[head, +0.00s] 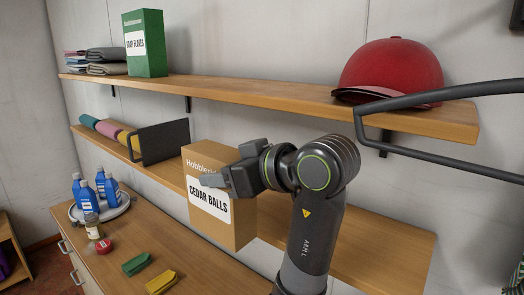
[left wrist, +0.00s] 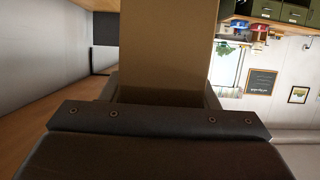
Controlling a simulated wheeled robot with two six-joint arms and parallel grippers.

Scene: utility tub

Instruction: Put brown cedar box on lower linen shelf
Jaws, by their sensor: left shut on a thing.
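The brown cedar box (head: 235,228), labelled CEDAR BALLS, is upright in the middle of the head view. My left gripper (head: 222,179) is shut on it from the right side. In the left wrist view the box (left wrist: 167,45) fills the space between the fingers. The lower linen shelf (head: 350,245) runs along the wall behind the box. The box covers part of the shelf's front edge, and its bottom shows lower than that edge. I cannot tell whether it touches the shelf. My right gripper is not in view.
Rolled towels (head: 106,128) and a dark divider (head: 162,142) occupy the shelf's left part; its right part looks bare. The upper shelf (head: 250,93) holds a green box (head: 145,45) and red cap (head: 393,68).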

